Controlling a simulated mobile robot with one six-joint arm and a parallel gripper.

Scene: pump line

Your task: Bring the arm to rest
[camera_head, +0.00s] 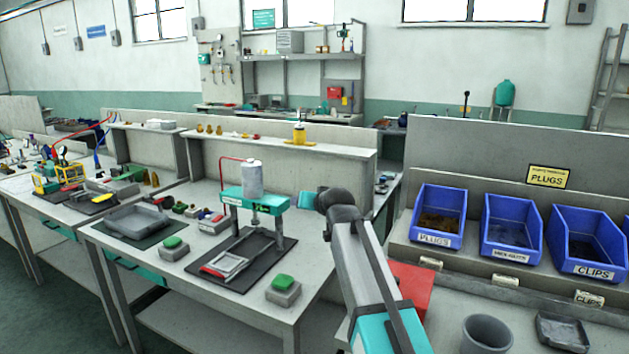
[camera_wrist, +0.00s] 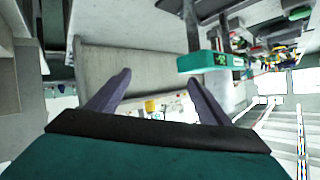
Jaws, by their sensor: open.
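My gripper (camera_wrist: 160,86) shows in the wrist view with its two dark fingers spread wide apart. It is open and nothing is held between the fingers. In the head view my arm rises from the lower right toward the middle of the picture. The press (camera_head: 255,201), with a teal crossbar and a grey cylinder, stands on a dark mat to the left of my arm. Its teal crossbar also shows in the wrist view (camera_wrist: 205,62), to the right of the fingers.
Blue bins (camera_head: 437,216) labelled plugs and clips stand on a raised shelf at right. A grey cup (camera_head: 486,334) and a dark tray (camera_head: 561,330) are in front of them. A red box (camera_head: 412,287) is beside my arm.

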